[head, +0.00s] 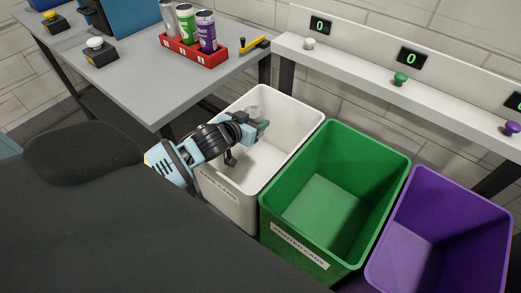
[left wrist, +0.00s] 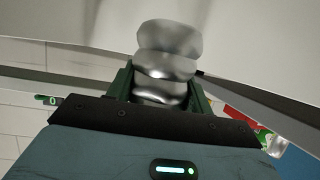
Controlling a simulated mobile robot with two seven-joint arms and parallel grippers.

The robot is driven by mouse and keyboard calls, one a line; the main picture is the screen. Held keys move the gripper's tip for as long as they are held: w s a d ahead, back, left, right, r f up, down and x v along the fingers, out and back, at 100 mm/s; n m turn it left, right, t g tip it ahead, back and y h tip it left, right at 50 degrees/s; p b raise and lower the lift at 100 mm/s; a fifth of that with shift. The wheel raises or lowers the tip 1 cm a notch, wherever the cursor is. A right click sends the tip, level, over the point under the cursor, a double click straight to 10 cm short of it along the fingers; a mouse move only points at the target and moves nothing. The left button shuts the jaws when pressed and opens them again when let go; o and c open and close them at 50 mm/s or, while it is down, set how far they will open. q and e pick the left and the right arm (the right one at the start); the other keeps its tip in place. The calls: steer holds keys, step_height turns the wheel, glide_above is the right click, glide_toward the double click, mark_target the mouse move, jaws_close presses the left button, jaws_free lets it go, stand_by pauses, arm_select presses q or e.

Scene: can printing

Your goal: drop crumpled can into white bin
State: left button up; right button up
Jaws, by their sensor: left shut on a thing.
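My left gripper (head: 256,125) reaches over the white bin (head: 300,125) from its left side, with its fingers inside the outline of the bin's opening. It is shut on a silvery crumpled can (left wrist: 168,62), which fills the space between its dark green fingers in the left wrist view. In the head view only a small grey part of the can (head: 253,111) shows by the fingertips. The visible floor of the white bin looks empty; the part behind the arm is hidden. My right gripper is not in view.
A green bin (head: 390,165) and a purple bin (head: 485,195) stand right of the white bin. A grey table (head: 150,75) behind holds a red rack (head: 205,57) with several cans. A white shelf (head: 350,65) with buttons and counters runs behind the bins.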

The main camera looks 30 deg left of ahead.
mark_target(254, 112)
arm_select(q)
steer(key=o, duration=1)
steer(key=shift+r, duration=0.1)
steer(key=shift+r, duration=0.2)
steer(key=r, duration=0.3)
steer(key=shift+s+d+r, duration=0.15)
steer(key=shift+s+d, duration=0.05)
steer(key=shift+s, duration=0.05)
steer(key=s+d, duration=0.2)
steer(key=s, duration=0.2)
steer(key=s+d, duration=0.3)
steer(key=s, duration=0.1)
steer(key=s+d+r, duration=0.1)
steer(key=s+d, duration=0.2)
steer(key=s, duration=0.2)
steer(key=shift+r, duration=0.1)
